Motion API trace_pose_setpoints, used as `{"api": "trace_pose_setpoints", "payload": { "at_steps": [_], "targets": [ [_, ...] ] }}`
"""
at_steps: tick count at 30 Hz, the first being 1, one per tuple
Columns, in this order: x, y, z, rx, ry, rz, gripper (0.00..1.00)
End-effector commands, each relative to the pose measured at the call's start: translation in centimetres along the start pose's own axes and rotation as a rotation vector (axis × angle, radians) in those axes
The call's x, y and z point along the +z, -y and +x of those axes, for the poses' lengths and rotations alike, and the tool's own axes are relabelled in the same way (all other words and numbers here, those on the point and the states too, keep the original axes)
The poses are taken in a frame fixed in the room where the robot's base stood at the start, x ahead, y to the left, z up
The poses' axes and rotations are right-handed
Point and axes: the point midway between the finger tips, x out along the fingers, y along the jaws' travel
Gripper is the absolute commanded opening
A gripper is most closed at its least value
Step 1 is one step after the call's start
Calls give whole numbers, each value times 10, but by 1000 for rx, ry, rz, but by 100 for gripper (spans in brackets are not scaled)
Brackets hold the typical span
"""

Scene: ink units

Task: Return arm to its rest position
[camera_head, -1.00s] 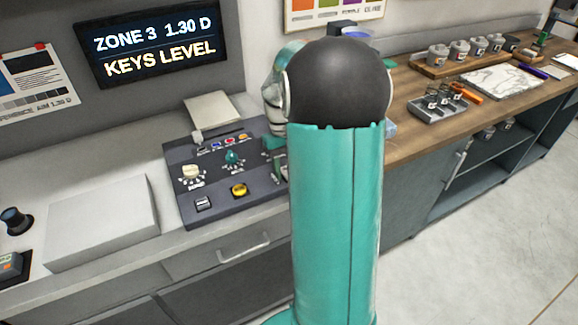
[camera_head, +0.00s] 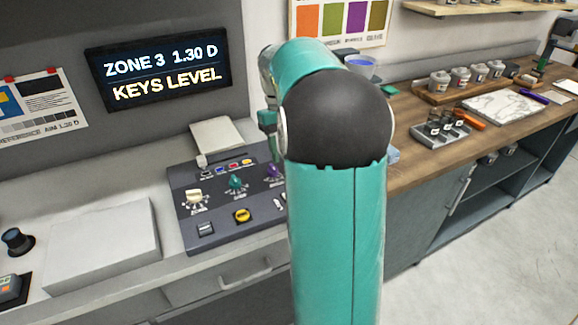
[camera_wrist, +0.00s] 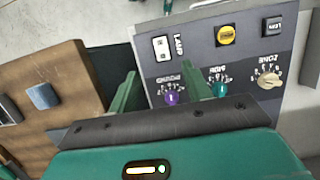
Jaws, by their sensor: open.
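My gripper (camera_wrist: 172,92) shows in the wrist view with its two green fingers apart and nothing between them. It is above the dark control panel (camera_wrist: 196,60), with a purple knob (camera_wrist: 172,97) and a teal knob (camera_wrist: 219,90) showing near the fingertips. In the head view the panel (camera_head: 187,224) lies on the grey counter, left of my arm. My arm is bent, its far part reaching back toward the wall; only a bit of the gripper shows beside the black joint. The screen (camera_head: 165,70) reads "ZONE 3 1.30 D" and "KEYS LEVEL".
A white flat block (camera_head: 105,245) lies left of the panel. A wooden counter (camera_head: 410,165) on the right holds a grey tray of small jars (camera_head: 441,131), lidded pots and a white slab. A blue-topped cup (camera_head: 361,68) stands just behind my arm. Open floor is at the lower right.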

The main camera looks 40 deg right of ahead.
Motion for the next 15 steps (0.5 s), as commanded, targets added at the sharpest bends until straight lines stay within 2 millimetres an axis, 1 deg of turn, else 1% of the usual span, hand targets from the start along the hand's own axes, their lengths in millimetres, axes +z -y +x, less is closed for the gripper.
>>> {"api": "trace_pose_setpoints", "payload": {
  "at_steps": [1, 4, 15],
  "targets": [
    [0, 0, -5, 0, -1, 0, 49],
    [0, 0, -9, 0, 0, 0, 49],
    [0, 0, -10, 0, 0, 1, 49]
  ]
}}
